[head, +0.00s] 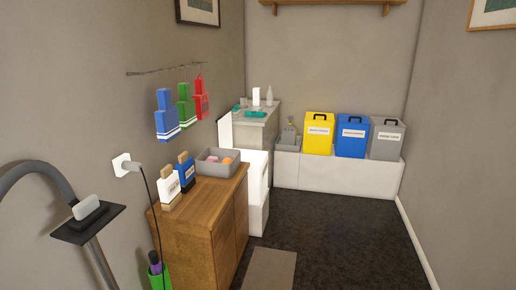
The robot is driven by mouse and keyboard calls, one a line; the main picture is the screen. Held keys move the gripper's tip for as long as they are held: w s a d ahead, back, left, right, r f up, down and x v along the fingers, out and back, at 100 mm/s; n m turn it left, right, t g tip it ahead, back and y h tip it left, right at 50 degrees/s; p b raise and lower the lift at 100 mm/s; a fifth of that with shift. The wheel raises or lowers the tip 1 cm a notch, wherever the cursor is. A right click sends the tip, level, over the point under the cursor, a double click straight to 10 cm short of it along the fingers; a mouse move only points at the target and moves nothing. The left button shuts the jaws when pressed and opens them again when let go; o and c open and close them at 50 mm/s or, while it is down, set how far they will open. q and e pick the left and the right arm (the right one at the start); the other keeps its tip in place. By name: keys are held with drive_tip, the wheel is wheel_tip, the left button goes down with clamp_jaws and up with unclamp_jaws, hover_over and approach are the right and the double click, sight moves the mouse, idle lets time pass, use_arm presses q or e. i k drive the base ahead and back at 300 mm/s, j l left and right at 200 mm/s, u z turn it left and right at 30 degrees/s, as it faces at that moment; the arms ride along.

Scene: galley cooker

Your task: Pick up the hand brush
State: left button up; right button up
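I cannot pick out a hand brush for sure. Two small upright items with wood-coloured ends, one white (169,186) and one blue (187,172), stand at the left of the wooden cabinet's top (209,192). They carry labels, and their kind is too small to tell. A small grey item (289,134) in a grey box at the back is also unclear. Neither of my grippers is in the head view.
Yellow (319,134), blue (351,137) and grey (387,139) bins stand on a white bench (335,176) at the back. A grey tray (210,166) sits on the cabinet. A curved grey tube (50,170) is at the left. Dark floor (340,240) is clear in front right.

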sight(236, 110)
drive_tip(key=i+l+z, duration=0.15)
drive_tip(key=i+l, duration=0.2)
drive_tip(key=i, duration=0.45)
drive_tip(key=i+l+z, duration=0.15)
drive_tip(key=i, duration=0.6)
drive_tip(key=i+l+z, duration=0.2)
drive_tip(key=i, duration=0.65)
drive_tip(key=i+u, duration=0.1)
drive_tip(key=i, duration=0.35)
drive_tip(key=i+l+u, duration=0.1)
drive_tip(key=i, duration=0.4)
drive_tip(key=i+l+u, duration=0.1)
drive_tip(key=i, duration=0.35)
drive_tip(key=i+l+u, duration=0.15)
drive_tip(key=i+u, duration=0.2)
drive_tip(key=u, duration=0.15)
drive_tip(key=i+l+u, duration=0.3)
drive_tip(key=u, duration=0.2)
drive_tip(key=i+l+u, duration=0.25)
drive_tip(key=l+u, duration=0.25)
drive_tip(key=i+l+u, duration=0.15)
drive_tip(key=l+u, duration=0.35)
drive_tip(key=j, duration=0.1)
